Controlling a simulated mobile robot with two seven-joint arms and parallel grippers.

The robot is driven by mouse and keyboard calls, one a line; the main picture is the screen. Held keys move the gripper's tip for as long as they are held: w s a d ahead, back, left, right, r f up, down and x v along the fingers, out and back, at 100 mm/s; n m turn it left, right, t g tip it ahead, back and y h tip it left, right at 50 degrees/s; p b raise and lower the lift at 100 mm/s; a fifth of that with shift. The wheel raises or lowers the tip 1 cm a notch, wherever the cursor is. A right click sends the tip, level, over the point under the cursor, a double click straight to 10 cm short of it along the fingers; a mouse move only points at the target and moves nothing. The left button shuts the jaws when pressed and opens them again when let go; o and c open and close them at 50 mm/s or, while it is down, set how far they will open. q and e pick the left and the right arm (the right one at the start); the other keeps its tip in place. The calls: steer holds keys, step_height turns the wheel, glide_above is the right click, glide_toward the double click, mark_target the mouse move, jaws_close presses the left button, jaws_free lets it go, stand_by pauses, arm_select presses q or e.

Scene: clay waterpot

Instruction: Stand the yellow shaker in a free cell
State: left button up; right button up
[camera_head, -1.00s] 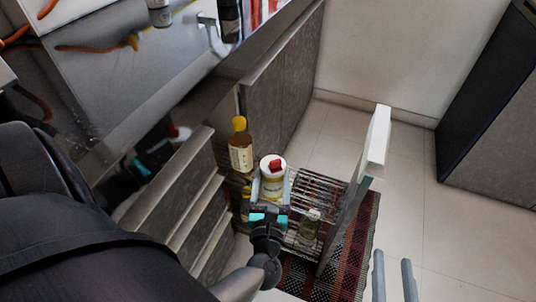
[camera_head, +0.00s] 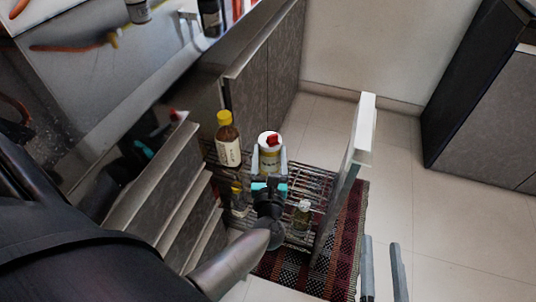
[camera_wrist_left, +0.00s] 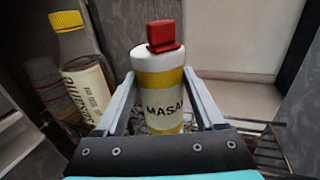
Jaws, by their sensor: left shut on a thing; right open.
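The yellow shaker (camera_head: 269,160), with a white top and a red cap, is upright between the fingers of my left gripper (camera_head: 269,172). In the left wrist view my left gripper (camera_wrist_left: 160,100) is shut on the shaker (camera_wrist_left: 160,88), and its "MASA..." label faces the camera. The shaker is over the pull-out wire rack (camera_head: 312,182); whether its base touches the wires is hidden. My right gripper (camera_head: 383,272) is open and empty at the lower right.
A yellow-capped brown bottle (camera_head: 228,148) stands left of the shaker and also shows in the wrist view (camera_wrist_left: 85,80). A small bottle (camera_head: 301,214) is lower in the rack. The white-edged drawer front (camera_head: 361,130) bounds the rack's right side.

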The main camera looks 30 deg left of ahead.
mark_target(270, 167)
arm_select(q)
steer(key=shift+f, duration=2.05)
arm_select(e)
steer(key=shift+r, duration=0.1)
arm_select(q)
steer(key=o, duration=1.5)
steer(key=shift+c, duration=0.2)
steer(key=shift+s, duration=0.1)
steer(key=shift+s+d, duration=0.4)
steer(key=shift+s, duration=0.1)
steer(key=p+v, duration=0.3)
steer(key=v, duration=1.1)
arm_select(e)
steer(key=d+f+g, duration=0.1)
steer(key=d+f+g+h, duration=0.1)
steer(key=g, duration=0.1)
steer(key=w+d+f+g+h, duration=0.1)
steer(key=g, duration=0.1)
steer(key=shift+d+n, duration=0.4)
arm_select(q)
steer(key=shift+a, duration=0.1)
arm_select(e)
steer(key=shift+s, duration=0.1)
